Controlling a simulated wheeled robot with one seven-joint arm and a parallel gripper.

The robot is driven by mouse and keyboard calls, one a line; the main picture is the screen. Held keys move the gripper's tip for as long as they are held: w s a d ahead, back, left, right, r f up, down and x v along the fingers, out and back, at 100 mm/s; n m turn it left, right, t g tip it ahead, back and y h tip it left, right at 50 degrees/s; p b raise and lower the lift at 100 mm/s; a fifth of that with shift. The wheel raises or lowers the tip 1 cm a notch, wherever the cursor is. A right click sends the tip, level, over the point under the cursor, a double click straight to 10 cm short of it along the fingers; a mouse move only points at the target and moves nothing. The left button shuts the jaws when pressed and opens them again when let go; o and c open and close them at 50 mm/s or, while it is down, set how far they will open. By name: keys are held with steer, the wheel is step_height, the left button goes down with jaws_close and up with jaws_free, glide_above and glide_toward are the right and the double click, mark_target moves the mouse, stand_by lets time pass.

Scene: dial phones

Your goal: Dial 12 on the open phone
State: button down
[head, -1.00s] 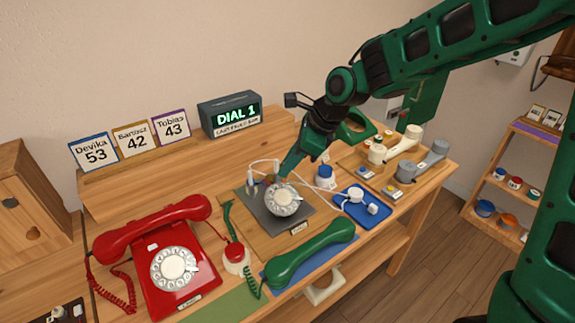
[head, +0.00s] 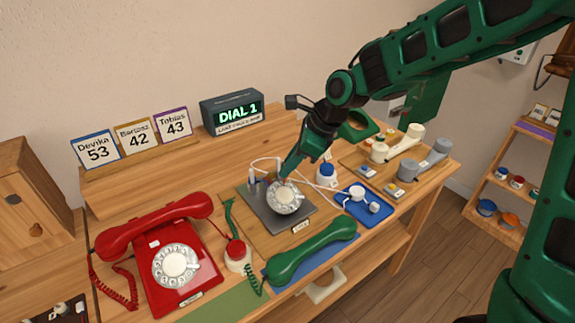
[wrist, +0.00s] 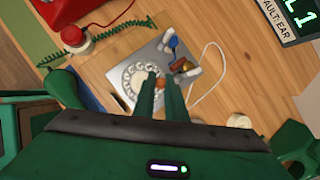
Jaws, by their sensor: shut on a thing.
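The open phone is a grey plate (head: 262,211) with a white rotary dial (head: 286,197) and bare parts beside it. In the wrist view its dial (wrist: 136,82) and the coloured parts (wrist: 180,62) show from above. My gripper (wrist: 160,90) points down at the dial's edge. Its two green fingers are shut on a small orange-brown thing (wrist: 160,84), partly hidden between them. I cannot tell whether this touches a finger hole. The display (head: 232,113) reads "DIAL 1" with a smaller line below.
A red phone (head: 170,255) stands at left front. A green handset (head: 310,250) lies in front of the open phone. A blue tray (head: 362,207) and a board with cream and grey handsets (head: 428,160) are at right. Number cards (head: 134,138) stand at the back.

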steer(key=shift+w+a+f, duration=0.1)
steer(key=shift+w+f, duration=0.05)
steer(key=shift+f, duration=0.25)
stand_by(0.6)
steer(key=shift+d+f, duration=0.15)
steer(key=shift+d, duration=0.45)
steer(key=shift+s+d+f, duration=0.25)
steer(key=shift+s+d, duration=0.05)
steer(key=shift+d, duration=0.2)
